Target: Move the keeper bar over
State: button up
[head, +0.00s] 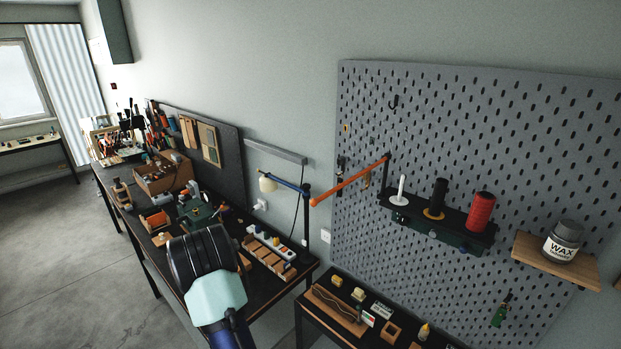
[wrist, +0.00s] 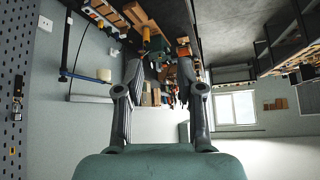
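An orange bar (head: 350,180), which looks like the keeper bar, sticks out at a slant from the left end of the black spool rack (head: 450,224) on the pegboard. Its far end points down and left, clear of the spools. On the rack stand a white spindle (head: 401,192), a black spool (head: 436,197) and a red spool (head: 481,211). My gripper (wrist: 161,65) is open and empty in the wrist view, its two fingers apart. In the head view my arm is over the bench, left of the bar, and hides the fingers. I cannot make out the bar in the wrist view.
The bench (head: 305,270) is crowded with tools and wooden blocks. A blue lamp arm (head: 305,215) rises near the orange bar's free end. A wax jar (head: 564,241) stands on a wooden shelf at the right. The space in front of the pegboard looks free.

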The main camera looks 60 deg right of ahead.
jog(key=s+d+r+m+g, duration=0.2)
jog(key=s+d+r, duration=0.1)
jog(key=d+r, duration=0.75)
jog(key=m+g, duration=0.3)
send_near(314, 200)
jog(key=f, duration=0.1)
jog(key=b+x, duration=0.6)
jog(key=x, duration=0.2)
jog(key=shift+w+d+f+b, duration=0.1)
jog(key=shift+d+f+b, duration=0.1)
jog(key=shift+f+b, duration=0.1)
jog(key=shift+w+d, duration=0.1)
jog(key=shift+c, duration=0.3)
jog(key=c, duration=0.4)
